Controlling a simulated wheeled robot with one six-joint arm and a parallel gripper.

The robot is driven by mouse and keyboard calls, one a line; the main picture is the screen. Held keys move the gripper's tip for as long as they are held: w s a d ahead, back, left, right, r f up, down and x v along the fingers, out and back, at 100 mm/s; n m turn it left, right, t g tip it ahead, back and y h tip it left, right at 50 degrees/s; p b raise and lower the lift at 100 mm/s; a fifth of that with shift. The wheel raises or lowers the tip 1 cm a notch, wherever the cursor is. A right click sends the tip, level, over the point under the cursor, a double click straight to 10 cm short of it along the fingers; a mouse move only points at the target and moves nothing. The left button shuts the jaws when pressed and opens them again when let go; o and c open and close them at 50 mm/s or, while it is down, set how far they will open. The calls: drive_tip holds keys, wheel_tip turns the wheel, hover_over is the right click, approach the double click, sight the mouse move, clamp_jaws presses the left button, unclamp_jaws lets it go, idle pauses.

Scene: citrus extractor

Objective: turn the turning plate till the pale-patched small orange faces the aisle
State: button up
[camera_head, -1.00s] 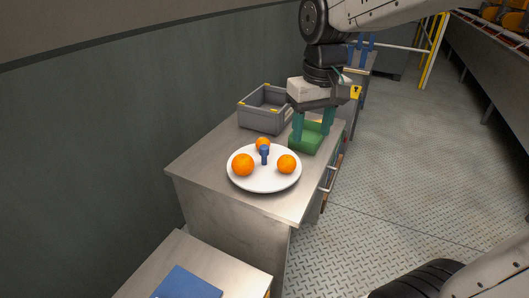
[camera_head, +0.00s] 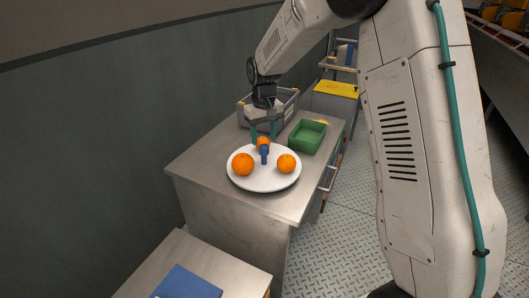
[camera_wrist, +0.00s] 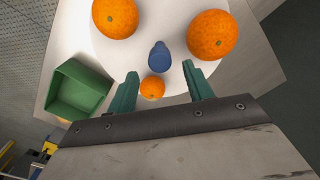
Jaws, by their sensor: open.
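The round white turning plate (camera_head: 266,182) lies on the steel cabinet top, with a blue upright peg (camera_head: 264,154) at its middle. A large orange (camera_head: 243,164) sits at its left and a middling orange (camera_head: 286,163) at its right. The small orange (camera_head: 263,142) is at the back, behind the peg. My gripper (camera_head: 264,135) is open and points down over the plate's back edge. In the wrist view, the small orange (camera_wrist: 152,88) lies between the open fingers (camera_wrist: 160,72), without clear contact. I cannot make out a pale patch on any orange.
A green open tray (camera_head: 307,136) stands behind and right of the plate. A grey crate (camera_head: 289,104) stands at the back, beyond my gripper. The wall is close on the left. A lower surface with a blue flat item (camera_head: 187,283) is in front.

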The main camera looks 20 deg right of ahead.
sight(264, 146)
wheel_tip(264, 146, down, 7)
drive_tip(key=shift+f, duration=0.1)
idle(0.3)
clamp_jaws()
